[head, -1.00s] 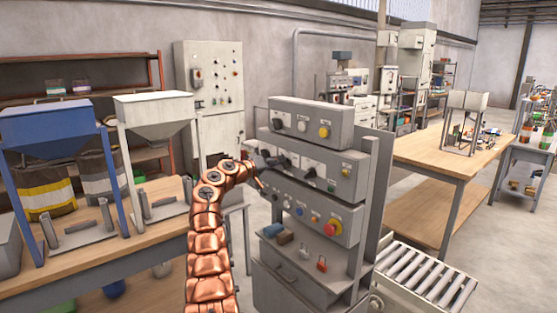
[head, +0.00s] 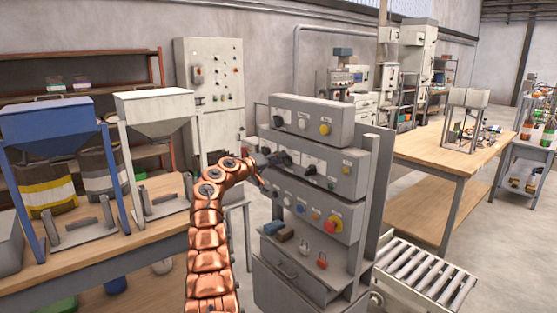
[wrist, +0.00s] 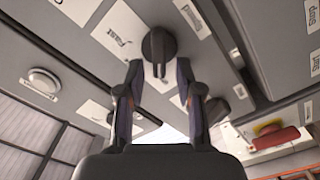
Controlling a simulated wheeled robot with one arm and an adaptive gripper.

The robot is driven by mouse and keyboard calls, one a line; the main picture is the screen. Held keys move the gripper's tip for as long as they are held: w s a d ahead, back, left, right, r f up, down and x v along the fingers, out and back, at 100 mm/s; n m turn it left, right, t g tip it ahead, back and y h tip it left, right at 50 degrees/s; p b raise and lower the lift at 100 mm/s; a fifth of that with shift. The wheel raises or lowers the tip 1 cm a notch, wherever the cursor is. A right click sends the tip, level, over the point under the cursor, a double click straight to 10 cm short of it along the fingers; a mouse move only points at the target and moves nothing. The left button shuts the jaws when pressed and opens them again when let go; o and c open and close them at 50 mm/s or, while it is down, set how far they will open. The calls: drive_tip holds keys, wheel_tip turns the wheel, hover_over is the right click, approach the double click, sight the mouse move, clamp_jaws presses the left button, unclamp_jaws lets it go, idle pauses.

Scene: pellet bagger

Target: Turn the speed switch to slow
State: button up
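The speed switch is a black rotary knob (wrist: 158,45) with a raised grip bar, on a grey panel in the wrist view. A white plate reading "Fast" (wrist: 122,38) lies to its left; the writing on the other plates beside it is hard to read. My gripper (wrist: 159,68) is open, its two dark fingers on either side of the knob's lower end. Whether they touch it I cannot tell. In the head view my gripper (head: 276,160) is at the left part of the middle control box (head: 318,168), hiding some of its face.
A round white button (wrist: 44,80) and a red part (wrist: 274,142) show near the gripper. The head view shows an upper box (head: 312,122), a red emergency button (head: 334,223) below, a roller conveyor (head: 425,270) right and hoppers (head: 155,105) left.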

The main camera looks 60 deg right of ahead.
drive_tip(key=shift+a, duration=0.1)
drive_tip(key=v, duration=1.2)
idle(0.7)
